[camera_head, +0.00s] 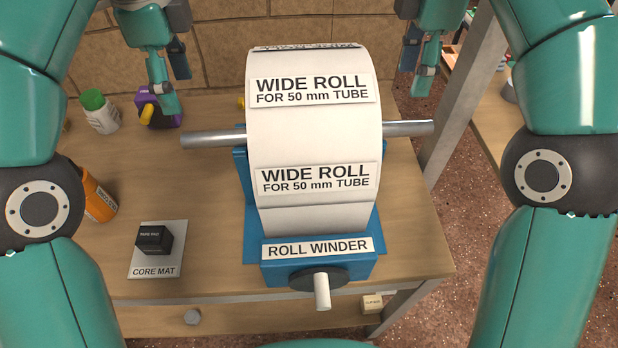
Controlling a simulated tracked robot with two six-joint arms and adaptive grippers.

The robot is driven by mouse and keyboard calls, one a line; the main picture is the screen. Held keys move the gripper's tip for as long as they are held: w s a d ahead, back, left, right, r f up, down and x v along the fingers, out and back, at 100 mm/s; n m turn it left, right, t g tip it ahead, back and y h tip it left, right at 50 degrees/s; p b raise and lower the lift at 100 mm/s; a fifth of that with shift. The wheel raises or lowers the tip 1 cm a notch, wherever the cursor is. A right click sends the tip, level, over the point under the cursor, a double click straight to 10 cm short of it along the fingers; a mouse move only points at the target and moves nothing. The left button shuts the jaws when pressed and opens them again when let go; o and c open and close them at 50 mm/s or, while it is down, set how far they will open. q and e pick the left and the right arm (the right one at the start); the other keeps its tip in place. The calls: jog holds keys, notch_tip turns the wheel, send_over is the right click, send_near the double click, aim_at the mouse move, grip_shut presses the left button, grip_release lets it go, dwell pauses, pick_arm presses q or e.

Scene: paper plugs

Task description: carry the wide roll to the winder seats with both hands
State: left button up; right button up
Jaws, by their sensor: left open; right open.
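The wide roll (312,142) is a large white cylinder with two "WIDE ROLL FOR 50 mm TUBE" labels. A grey metal bar (212,137) sticks out level from both its ends. The roll is at the blue roll winder (318,270), between its uprights; the roll hides most of the seats, so I cannot tell for sure that the bar rests in them. My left gripper (176,88) is open and empty, behind and above the bar's left end. My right gripper (417,82) is open and empty, above the bar's right end. Neither touches the roll.
A core mat (146,268) with a black block (154,240) lies front left. An orange bottle (97,196), a white bottle with green cap (100,112) and a purple block (165,110) stand at left. A crank handle (322,292) juts forward. A metal post (465,95) rises at right.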

notch_tip(320, 180, up, 8)
jog(key=p, duration=0.8)
jog(key=shift+r+p, duration=0.25)
jog(key=shift+p, duration=0.05)
jog(key=o, duration=0.4)
jog(key=shift+c, duration=0.2)
notch_tip(320, 180, up, 7)
jog(key=p, duration=0.8)
